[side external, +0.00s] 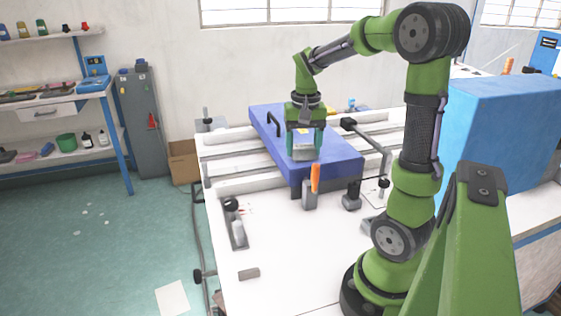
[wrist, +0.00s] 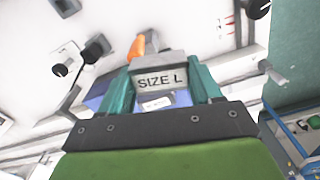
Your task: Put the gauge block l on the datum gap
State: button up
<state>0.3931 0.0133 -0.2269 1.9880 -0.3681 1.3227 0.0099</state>
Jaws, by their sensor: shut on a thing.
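My gripper (side external: 305,142) is over the top of the long blue block (side external: 335,160) on the white table. It is shut on a grey gauge block (side external: 304,153), whose face reads "SIZE L" in the wrist view (wrist: 160,78). The green fingers (wrist: 158,68) hold it by its two sides. From the side, the gauge block is close to the blue top; I cannot tell whether it touches. Part of the blue block shows beneath it in the wrist view (wrist: 180,97). I cannot make out the datum gap for certain in either view.
An orange-handled tool (side external: 314,180) stands in front of the blue block. Black-knobbed clamps (side external: 352,196) are to its right. A black-knobbed fixture (side external: 236,222) and a small grey bar (side external: 249,273) are on the table at front left. The front middle of the table is clear.

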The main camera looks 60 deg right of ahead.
jog(key=w+a+n, duration=0.5)
jog(key=a+n, duration=0.1)
jog(key=a, duration=0.4)
jog(key=w+a+n, duration=0.5)
jog(key=a, duration=0.4)
jog(key=s+d+m, duration=0.3)
jog(key=d+m, duration=0.1)
jog(key=d, duration=0.4)
jog(key=s+d+m, duration=0.3)
jog(key=d, duration=0.4)
jog(key=s+d+f+m, duration=0.1)
jog(key=s+d+m, duration=0.3)
jog(key=s+m, duration=0.3)
jog(key=s+d+f+m, duration=0.1)
jog(key=s+d+m, duration=0.4)
jog(key=m, duration=0.8)
jog(key=s, duration=0.3)
jog(key=shift+s+f, duration=0.15)
jog(key=shift+s, duration=0.05)
jog(key=shift+d, duration=0.1)
